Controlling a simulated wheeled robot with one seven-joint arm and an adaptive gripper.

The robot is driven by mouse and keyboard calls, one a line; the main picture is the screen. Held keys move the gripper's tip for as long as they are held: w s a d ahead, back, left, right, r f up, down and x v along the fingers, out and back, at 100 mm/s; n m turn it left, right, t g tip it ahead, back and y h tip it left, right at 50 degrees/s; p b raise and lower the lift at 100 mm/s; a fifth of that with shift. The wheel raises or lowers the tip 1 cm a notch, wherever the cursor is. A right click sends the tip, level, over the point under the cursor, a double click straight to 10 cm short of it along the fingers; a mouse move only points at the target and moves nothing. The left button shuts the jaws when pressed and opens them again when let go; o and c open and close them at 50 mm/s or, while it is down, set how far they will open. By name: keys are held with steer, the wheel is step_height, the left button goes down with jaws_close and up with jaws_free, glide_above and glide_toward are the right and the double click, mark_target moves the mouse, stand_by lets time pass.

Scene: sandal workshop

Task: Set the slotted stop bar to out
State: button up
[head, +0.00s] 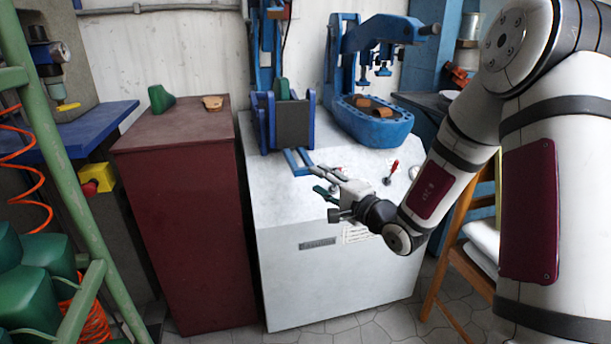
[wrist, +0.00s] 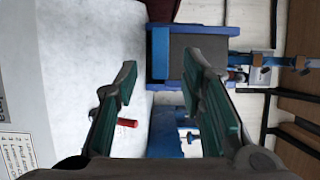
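The slotted stop bar appears to be the blue, fork-like bar (head: 291,163) jutting forward from the foot of the left blue press in the head view. A light blue piece (wrist: 160,55) at the press front shows in the wrist view, but I cannot tell if it is the same bar. My gripper (head: 322,183) is open and empty, just in front and right of the bar in the head view. In the wrist view its two teal-padded fingers (wrist: 160,100) stand wide apart with nothing between them. I cannot read the bar's setting.
The blue press (head: 258,120) holds a dark block (head: 294,125). A red-handled lever (head: 391,172) stands right of my gripper on the white cabinet (head: 275,215). A second blue press (head: 372,126) is behind it. A maroon cabinet (head: 190,200) stands left.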

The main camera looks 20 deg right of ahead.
mark_target(307, 172)
steer(key=b+x, duration=0.1)
steer(key=x, duration=0.5)
steer(key=shift+w+a, duration=0.2)
steer(key=shift+w, duration=0.15)
jaws_close()
